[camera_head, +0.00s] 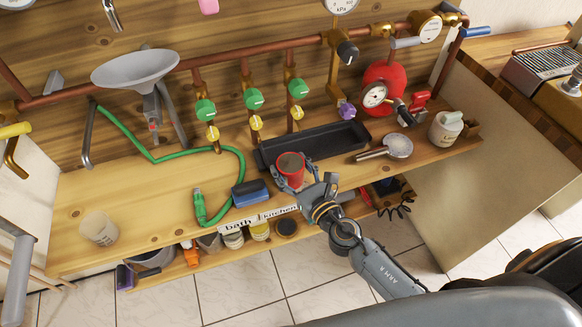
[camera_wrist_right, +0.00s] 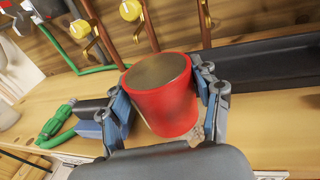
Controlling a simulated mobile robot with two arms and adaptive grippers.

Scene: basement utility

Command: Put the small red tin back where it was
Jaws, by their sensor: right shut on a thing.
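The small red tin (camera_head: 291,172) is open-topped, with a brownish inside. It is in my right gripper (camera_head: 306,184), near the front edge of the wooden bench (camera_head: 150,195), just in front of the black tray. In the right wrist view the tin (camera_wrist_right: 163,103) sits between the two fingers of my right gripper (camera_wrist_right: 163,112), slightly tilted in the picture. I cannot tell whether its bottom touches the bench. My left gripper is not in view.
The long black tray (camera_head: 313,146) lies behind the tin. A blue sponge-like block (camera_head: 250,193) and a green hose (camera_head: 240,165) lie to the left. A metal strainer-like tool (camera_head: 397,147) and a white tub (camera_head: 446,127) are to the right. The bench's left part is largely clear.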

